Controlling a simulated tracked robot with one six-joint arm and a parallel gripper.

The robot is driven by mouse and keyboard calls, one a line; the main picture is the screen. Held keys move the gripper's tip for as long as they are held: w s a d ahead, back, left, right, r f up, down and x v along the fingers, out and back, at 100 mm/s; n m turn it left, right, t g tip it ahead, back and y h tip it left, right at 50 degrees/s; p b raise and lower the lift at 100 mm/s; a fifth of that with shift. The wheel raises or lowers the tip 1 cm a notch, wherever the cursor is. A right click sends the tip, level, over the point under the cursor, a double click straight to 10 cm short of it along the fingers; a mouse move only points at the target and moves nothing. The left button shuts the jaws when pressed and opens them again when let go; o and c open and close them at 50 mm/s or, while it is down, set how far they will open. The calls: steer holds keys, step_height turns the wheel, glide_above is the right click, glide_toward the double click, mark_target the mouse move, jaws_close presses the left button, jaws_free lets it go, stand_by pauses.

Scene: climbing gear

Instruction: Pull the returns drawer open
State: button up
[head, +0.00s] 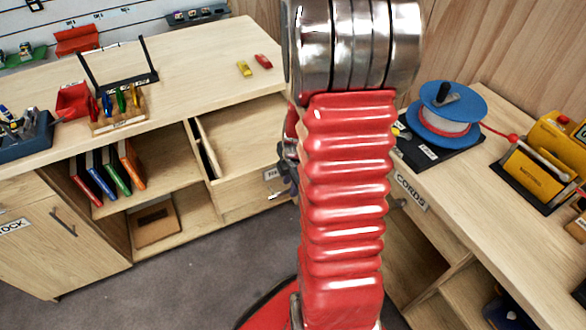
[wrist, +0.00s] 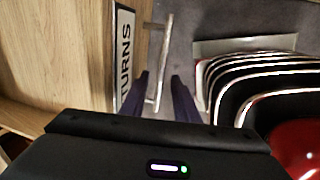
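The returns drawer (head: 232,182) stands pulled out from under the wooden counter in the head view, its bare interior showing. Its label is partly hidden there by my arm. In the wrist view the drawer's front carries a white label (wrist: 124,60) reading "TURNS", and a metal bar handle (wrist: 165,45) stands off it. My gripper (wrist: 162,92) has its two dark fingers apart, one on each side of the handle, with gaps visible beside the bar. In the head view the gripper is mostly hidden behind my red arm.
The counter (head: 205,65) holds a small rack, a red bin and yellow and red pieces. Books (head: 115,170) stand on the shelf below. At right, a bench holds a blue cable reel (head: 447,108) and a yellow device (head: 556,145). Grey floor (head: 190,270) lies clear between.

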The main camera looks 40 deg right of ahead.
step_height(320, 180, up, 12)
steer(key=s, duration=0.2)
steer(key=shift+s+a+r, duration=0.2)
steer(key=shift+a+r, duration=0.05)
steer(key=shift+a, duration=0.1)
steer(key=shift+m, duration=0.3)
stand_by(0.5)
steer(key=s+a+r+m+t, duration=0.1)
steer(key=a+r+m, duration=0.3)
steer(key=a, duration=0.4)
steer(key=s+a+r+m+t, duration=0.1)
steer(key=s+a+r+m, duration=0.2)
steer(key=a+r+m, duration=0.2)
steer(key=s+a+r+m+t, duration=0.1)
steer(key=a+r+m, duration=0.4)
steer(key=a, duration=0.6)
steer(key=shift+s+y, duration=0.3)
steer(key=shift+s, duration=0.15)
